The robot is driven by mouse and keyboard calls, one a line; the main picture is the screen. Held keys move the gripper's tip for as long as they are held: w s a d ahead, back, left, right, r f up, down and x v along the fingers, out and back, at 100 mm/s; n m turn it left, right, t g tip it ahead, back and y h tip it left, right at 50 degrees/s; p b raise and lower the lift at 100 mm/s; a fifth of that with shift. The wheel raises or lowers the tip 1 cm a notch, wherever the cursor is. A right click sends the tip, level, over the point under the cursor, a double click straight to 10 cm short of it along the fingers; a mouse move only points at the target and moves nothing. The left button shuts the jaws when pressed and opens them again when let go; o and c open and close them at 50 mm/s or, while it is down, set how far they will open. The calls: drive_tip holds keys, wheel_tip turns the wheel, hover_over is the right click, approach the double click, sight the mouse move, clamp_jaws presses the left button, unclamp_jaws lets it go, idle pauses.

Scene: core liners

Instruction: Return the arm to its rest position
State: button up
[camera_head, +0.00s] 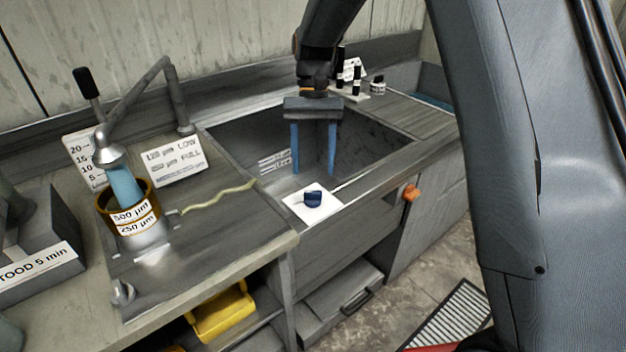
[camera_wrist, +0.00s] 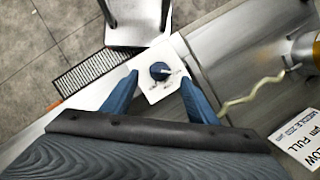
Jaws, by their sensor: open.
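My gripper (camera_head: 314,172) hangs from my arm over the sink basin, its two blue fingers pointing down and spread apart with nothing between them. Just below and in front of it is a dark blue knob (camera_head: 313,199) on a white square plate (camera_head: 296,207) at the basin's front edge. In the wrist view, the knob (camera_wrist: 160,70) shows beyond the open fingertips (camera_wrist: 158,88), and its white pointer mark is visible. I cannot tell the exact gap between fingertips and knob.
A metal faucet (camera_head: 150,85) stands left of the basin, over stacked sieves (camera_head: 135,218). Label cards (camera_head: 174,160) and a yellowish hose (camera_head: 218,198) are nearby. Small black bottles (camera_head: 356,80) stand behind right. An orange knob (camera_head: 411,193) is on the front.

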drive_tip(key=shift+v, duration=0.8)
